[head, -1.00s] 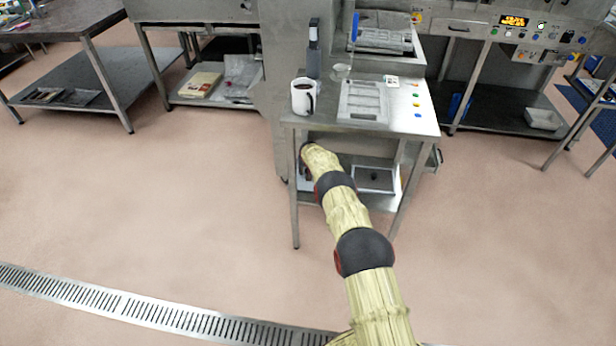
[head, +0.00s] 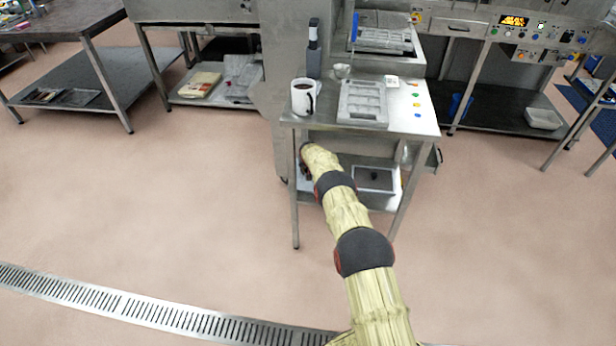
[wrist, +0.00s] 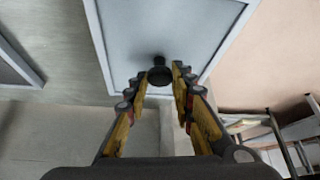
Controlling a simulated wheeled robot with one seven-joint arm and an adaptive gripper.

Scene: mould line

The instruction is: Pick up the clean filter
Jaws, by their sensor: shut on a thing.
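A pale, light-grey panel in a white frame, with a dark round knob, fills the upper middle of the wrist view; it looks like the clean filter (wrist: 175,30). My gripper (wrist: 160,78) is shut on its knob, one finger on each side. In the head view my arm reaches to the left part of the table's lower shelf, where a pale edge of this filter (head: 306,186) shows; the gripper itself is largely hidden there. A second framed filter (head: 374,180), greyer and with a dark knob, lies on the shelf to the right; its edge shows in the wrist view (wrist: 14,68).
The steel table (head: 412,120) has legs and a top close around my arm. On it stand a mug (head: 303,97), a small cup (head: 342,70) and a mould tray (head: 363,102). Open floor (head: 150,210) lies to the left, with a drain grate (head: 150,312) in front.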

